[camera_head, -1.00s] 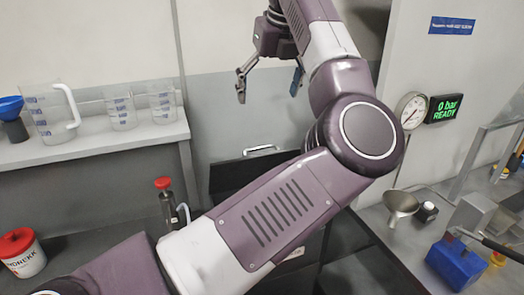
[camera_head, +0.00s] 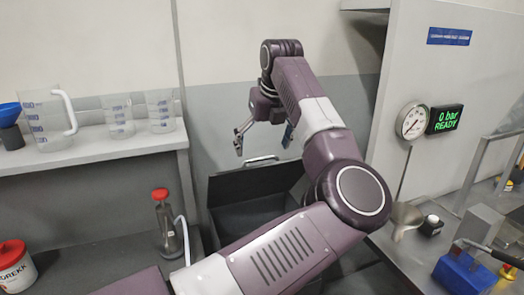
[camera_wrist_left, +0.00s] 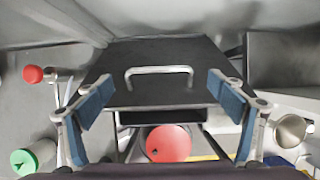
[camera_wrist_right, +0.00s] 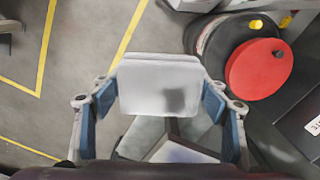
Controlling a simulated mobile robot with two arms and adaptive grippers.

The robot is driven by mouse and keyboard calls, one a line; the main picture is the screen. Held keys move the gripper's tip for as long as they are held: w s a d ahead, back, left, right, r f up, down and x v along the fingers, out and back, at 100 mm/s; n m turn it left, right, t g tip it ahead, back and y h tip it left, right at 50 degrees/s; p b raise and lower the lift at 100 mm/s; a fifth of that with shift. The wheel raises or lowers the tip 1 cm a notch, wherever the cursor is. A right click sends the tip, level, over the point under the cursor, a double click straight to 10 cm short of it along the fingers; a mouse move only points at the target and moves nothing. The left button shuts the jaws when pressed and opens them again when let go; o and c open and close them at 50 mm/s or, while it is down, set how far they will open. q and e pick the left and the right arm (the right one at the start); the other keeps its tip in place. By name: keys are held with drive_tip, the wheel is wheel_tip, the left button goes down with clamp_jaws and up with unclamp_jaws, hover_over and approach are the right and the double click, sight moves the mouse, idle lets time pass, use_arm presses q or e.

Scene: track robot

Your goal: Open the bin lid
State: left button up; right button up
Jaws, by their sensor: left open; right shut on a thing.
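The black bin (camera_head: 228,222) stands between the counters, partly hidden by my left arm. Its dark lid (camera_head: 235,184) appears raised and tilted back, with a dark interior below it. A silver bar handle (camera_head: 262,160) runs along the lid's upper edge; the handle also shows in the left wrist view (camera_wrist_left: 158,75). My left gripper (camera_head: 263,143) is open and empty, just above the handle, with the handle between its fingers in the left wrist view. My right gripper (camera_wrist_right: 158,103) is shut on a pale grey-white block (camera_wrist_right: 150,82), away from the bin. The right gripper is outside the head view.
A shelf at left holds clear measuring jugs (camera_head: 45,120). A red-capped bottle (camera_head: 167,225) stands on the counter left of the bin. A red-lidded drum (camera_wrist_right: 258,68) is near my right gripper.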

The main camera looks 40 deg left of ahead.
sight(256, 178)
use_arm(q)
drive_tip(key=shift+x, duration=1.3)
drive_tip(key=shift+c, duration=0.5)
drive_tip(key=shift+s+d+r, duration=0.1)
drive_tip(key=shift+s, duration=0.15)
drive_tip(key=c, duration=1.8)
clamp_jaws()
drive_tip(key=shift+w, duration=0.2)
